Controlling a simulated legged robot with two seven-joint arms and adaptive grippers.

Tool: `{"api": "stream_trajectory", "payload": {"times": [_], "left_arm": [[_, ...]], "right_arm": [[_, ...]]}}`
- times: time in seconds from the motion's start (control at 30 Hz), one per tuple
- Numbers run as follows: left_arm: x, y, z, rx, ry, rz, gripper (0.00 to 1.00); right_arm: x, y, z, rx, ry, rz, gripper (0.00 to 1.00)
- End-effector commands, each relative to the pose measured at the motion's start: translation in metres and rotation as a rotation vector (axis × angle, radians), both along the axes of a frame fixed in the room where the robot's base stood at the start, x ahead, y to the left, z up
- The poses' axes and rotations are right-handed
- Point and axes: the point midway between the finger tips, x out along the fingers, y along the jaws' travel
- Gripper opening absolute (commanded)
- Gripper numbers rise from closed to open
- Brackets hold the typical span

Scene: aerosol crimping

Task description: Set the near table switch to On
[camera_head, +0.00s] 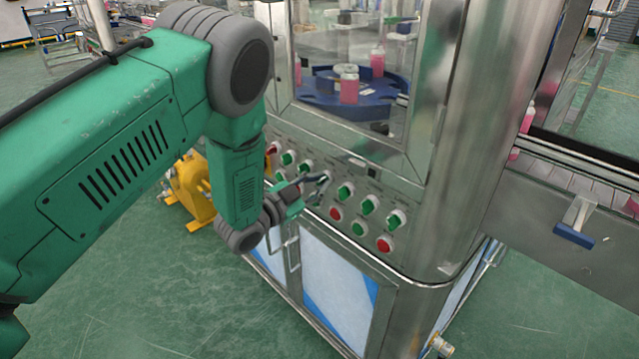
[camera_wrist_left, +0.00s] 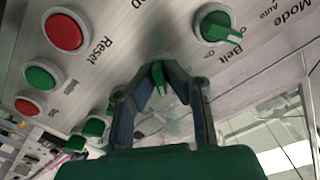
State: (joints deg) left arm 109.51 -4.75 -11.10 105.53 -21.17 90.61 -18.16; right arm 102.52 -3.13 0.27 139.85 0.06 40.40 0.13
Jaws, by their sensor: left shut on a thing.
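A green switch knob (camera_wrist_left: 159,76) sits between the fingertips of my left gripper (camera_wrist_left: 160,85) in the left wrist view, and the gripper is shut on it. Its label is hidden, so I cannot read whether it is the near table switch, nor its setting. In the head view my left gripper (camera_head: 316,186) reaches the steel control panel (camera_head: 325,172) between rows of knobs and buttons. Another green knob (camera_wrist_left: 214,24), labelled Belt, is beside it in the wrist view. My right gripper is not in view.
Other green knobs (camera_head: 370,204) and a red button (camera_head: 384,244) lie close by on the panel. Above is a glass enclosure with a blue turntable (camera_head: 335,106) and pink bottles (camera_head: 349,88). A conveyor (camera_head: 575,180) runs at the right.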

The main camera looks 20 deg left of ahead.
Motion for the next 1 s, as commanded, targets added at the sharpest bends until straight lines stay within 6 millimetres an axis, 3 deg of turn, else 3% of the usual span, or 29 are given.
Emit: {"api": "stream_trajectory", "payload": {"times": [0.27,0.33,0.37,0.77,1.0], "left_arm": [[-0.002,0.0,-0.003,0.003,0.007,-0.001,0.0],[-0.002,0.0,-0.003,0.003,0.008,-0.002,0.26],[-0.002,0.0,-0.003,0.003,0.007,-0.001,0.28],[-0.007,0.003,-0.002,0.002,0.004,0.0,0.28],[-0.048,0.02,-0.003,0.001,0.008,0.002,0.28]], "right_arm": [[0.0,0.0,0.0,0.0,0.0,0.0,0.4],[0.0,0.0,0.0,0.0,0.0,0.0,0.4],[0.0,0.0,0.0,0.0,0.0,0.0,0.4],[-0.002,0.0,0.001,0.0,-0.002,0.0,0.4],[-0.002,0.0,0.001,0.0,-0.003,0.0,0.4]]}}
